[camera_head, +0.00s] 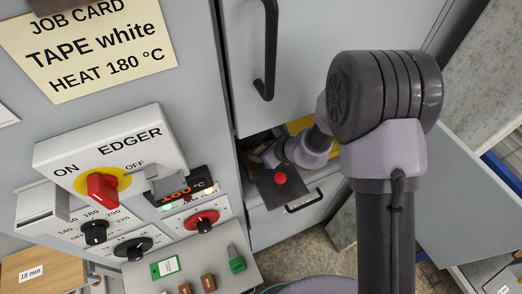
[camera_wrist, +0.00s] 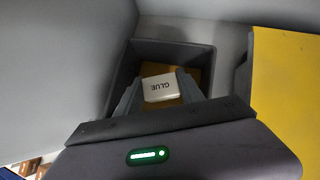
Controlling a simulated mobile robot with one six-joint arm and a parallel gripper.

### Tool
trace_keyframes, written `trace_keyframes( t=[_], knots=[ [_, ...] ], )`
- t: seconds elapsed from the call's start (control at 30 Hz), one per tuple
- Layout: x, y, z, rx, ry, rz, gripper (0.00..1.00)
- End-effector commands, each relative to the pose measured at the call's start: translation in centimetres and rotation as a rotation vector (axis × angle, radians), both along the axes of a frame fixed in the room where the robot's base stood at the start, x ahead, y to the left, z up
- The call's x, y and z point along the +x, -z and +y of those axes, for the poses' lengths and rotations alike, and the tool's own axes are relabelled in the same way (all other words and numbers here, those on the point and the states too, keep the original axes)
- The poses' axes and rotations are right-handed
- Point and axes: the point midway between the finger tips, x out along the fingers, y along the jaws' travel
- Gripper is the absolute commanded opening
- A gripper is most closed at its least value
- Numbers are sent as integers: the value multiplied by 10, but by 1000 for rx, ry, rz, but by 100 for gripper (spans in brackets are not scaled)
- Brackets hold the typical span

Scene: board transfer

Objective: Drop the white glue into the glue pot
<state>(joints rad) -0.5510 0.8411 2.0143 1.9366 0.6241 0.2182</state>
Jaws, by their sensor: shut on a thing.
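The white glue (camera_wrist: 160,88) is a small white block with the word GLUE on it, upside down in the wrist view. My gripper (camera_wrist: 160,94) is shut on it, one finger at each side. The glue pot (camera_wrist: 176,50) is a dark square open box with a yellowish inside. The glue appears over its opening; the height between them is hard to judge. In the head view my gripper (camera_head: 266,155) reaches into an opening in the grey cabinet, and the glue and the pot's inside are hidden there.
A yellow panel (camera_wrist: 290,90) stands right of the pot. In the head view, a dark plate with a red knob (camera_head: 280,178) shows below my wrist. A door with a black handle (camera_head: 268,50) is above the opening. The EDGER switch (camera_head: 103,187) and dials are left.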

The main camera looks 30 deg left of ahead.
Motion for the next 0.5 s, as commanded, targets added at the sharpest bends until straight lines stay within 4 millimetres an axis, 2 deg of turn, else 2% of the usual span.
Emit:
trace_keyframes(
  t=[0.47,0.5],
  knots=[
    [0,10,0,0,0,0,0],
    [0,10,0,0,0,0,49]
  ],
)
